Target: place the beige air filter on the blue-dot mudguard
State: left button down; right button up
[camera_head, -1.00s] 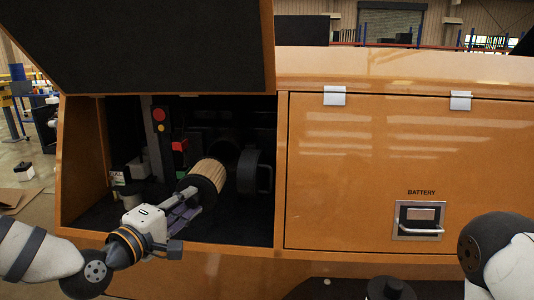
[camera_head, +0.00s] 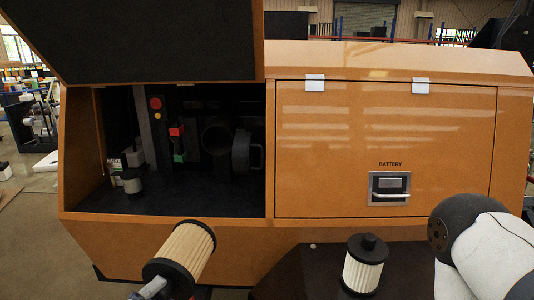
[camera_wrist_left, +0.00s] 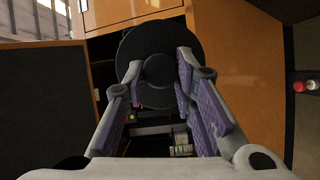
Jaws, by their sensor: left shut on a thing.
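The beige air filter (camera_head: 190,247), pleated with black end caps, is in front of the open compartment at the lower left of the head view, tilted. My left gripper (camera_wrist_left: 158,70) is shut on the knob of its black end cap (camera_wrist_left: 143,45) in the left wrist view. In the head view only a bit of that gripper shows at the bottom edge. A dark mudguard (camera_head: 285,280) lies at the bottom centre, right of the held filter. I see no blue dot on it, only a small pale spot. My right gripper is out of view; part of my right arm shows.
A second, whiter filter (camera_head: 360,272) with black caps stands upright on the mudguard. The open compartment (camera_head: 190,200) holds a dark round housing (camera_head: 216,135) and a small canister (camera_head: 132,182). Its raised lid (camera_head: 140,40) hangs above. The battery door (camera_head: 385,140) is closed.

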aim_at(402, 281)
jog(key=k+l+z, duration=0.25)
jog(key=l, duration=1.2)
jog(key=i+l+z, duration=0.1)
jog(key=l+z, duration=0.15)
jog(key=l, duration=1.2)
